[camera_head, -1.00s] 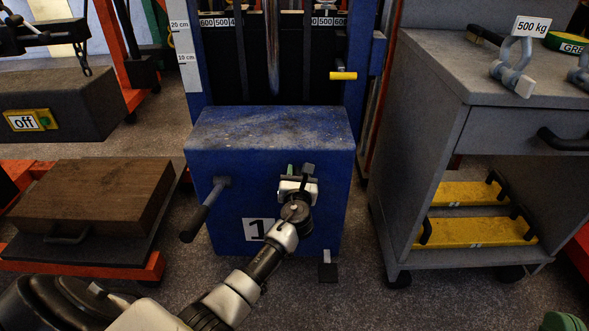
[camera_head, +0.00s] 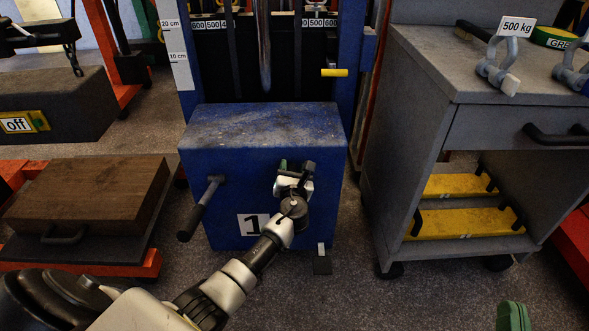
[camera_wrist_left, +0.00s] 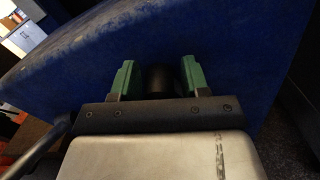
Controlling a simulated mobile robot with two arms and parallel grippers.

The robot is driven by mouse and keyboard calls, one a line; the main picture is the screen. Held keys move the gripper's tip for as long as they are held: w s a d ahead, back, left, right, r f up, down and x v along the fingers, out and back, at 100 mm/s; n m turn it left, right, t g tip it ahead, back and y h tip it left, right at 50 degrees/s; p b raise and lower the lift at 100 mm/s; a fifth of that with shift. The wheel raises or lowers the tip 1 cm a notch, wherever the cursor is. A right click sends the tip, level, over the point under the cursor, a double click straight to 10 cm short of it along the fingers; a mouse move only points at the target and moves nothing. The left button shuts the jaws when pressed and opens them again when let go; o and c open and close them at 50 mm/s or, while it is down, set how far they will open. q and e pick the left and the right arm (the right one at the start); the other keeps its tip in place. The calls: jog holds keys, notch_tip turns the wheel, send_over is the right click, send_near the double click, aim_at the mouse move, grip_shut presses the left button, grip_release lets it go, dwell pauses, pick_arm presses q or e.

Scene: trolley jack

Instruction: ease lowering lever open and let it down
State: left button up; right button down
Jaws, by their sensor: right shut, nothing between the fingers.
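The blue box (camera_head: 262,140) has a "1" label on its front. My left gripper (camera_head: 294,176) is at the upper right of that front, over a small dark lever (camera_head: 309,168) that it mostly hides. In the left wrist view, a dark round part (camera_wrist_left: 159,80) sits between the two green fingers of my left gripper (camera_wrist_left: 159,76), with narrow gaps beside it, so the fingers look open around it. A longer dark-handled lever (camera_head: 200,208) slants down at the box's left. The green fingers of my right gripper (camera_head: 512,316) show closed together at the bottom right.
A grey trolley (camera_head: 415,90) with yellow bars (camera_head: 465,223) on its shelf stands at the right. A wooden block (camera_head: 85,193) lies on a low platform at the left. A yellow-ended handle (camera_head: 334,72) sticks out above the box. Floor is clear at the lower middle.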

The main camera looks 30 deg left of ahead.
pick_arm(q)
jog(key=shift+o, duration=0.4)
jog(key=shift+d, duration=0.2)
jog(key=shift+s+d, duration=0.1)
jog(key=shift+d, duration=0.05)
jog(key=p+v, duration=0.3)
jog(key=v, duration=0.7)
jog(key=shift+s, duration=0.25)
pick_arm(e)
jog(key=s+d+f+g+h, duration=0.2)
jog(key=s+f+g, duration=0.1)
jog(key=f+g, duration=0.5)
jog(key=shift+s+d+f+g+h, duration=0.2)
jog(key=shift+d+f+g+h, duration=0.1)
jog(key=shift+f+h, duration=0.15)
